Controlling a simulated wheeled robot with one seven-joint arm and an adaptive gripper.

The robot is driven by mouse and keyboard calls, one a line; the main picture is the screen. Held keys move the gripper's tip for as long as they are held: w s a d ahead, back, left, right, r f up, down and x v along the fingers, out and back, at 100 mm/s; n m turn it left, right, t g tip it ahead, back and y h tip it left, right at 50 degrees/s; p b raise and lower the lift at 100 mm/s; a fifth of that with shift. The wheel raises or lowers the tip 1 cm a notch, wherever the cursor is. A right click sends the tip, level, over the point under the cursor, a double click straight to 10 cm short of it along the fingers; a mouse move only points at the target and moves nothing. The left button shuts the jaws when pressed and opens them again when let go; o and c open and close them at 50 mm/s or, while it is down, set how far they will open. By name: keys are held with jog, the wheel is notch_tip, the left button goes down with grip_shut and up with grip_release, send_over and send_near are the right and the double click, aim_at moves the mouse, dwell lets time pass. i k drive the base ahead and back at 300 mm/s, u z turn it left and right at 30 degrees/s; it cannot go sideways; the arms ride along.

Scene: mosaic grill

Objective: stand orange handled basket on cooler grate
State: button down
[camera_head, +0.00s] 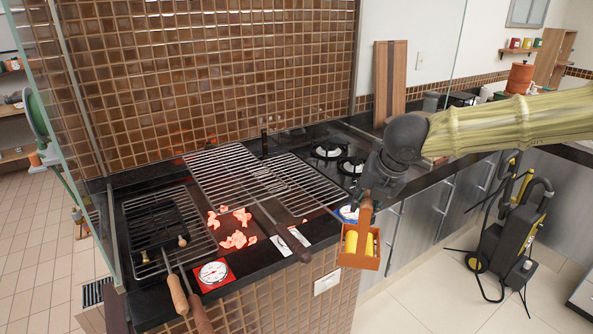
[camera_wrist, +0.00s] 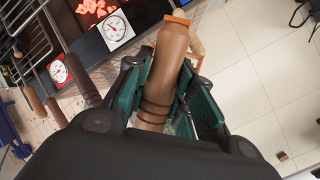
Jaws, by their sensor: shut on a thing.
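My gripper (camera_head: 372,188) is shut on the brown handle (camera_head: 366,212) of an orange basket (camera_head: 348,258). The basket holds yellow pieces and hangs in the air in front of the counter edge, to the right of the grill. In the wrist view the handle (camera_wrist: 165,62) lies between the green finger pads of my gripper (camera_wrist: 163,90); most of the basket is hidden behind it. Several wire grates cover the grill: a left grate (camera_head: 205,207), a raised middle grate (camera_head: 217,165) and a right grate (camera_head: 305,180). A red-framed dial (camera_head: 213,272) sits front left, a blue-framed dial (camera_head: 348,213) front right.
A black basket (camera_head: 160,228) with a wooden handle stands on the left grate. Glowing coals (camera_head: 236,240) show between the left and middle grates. A long handle (camera_head: 290,240) sticks out over the front edge. A wooden board (camera_head: 389,82) stands behind the burners.

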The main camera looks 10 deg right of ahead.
aim_at(303, 187)
jog(key=z, duration=0.05)
jog(key=i, duration=0.85)
jog(key=u, duration=0.1)
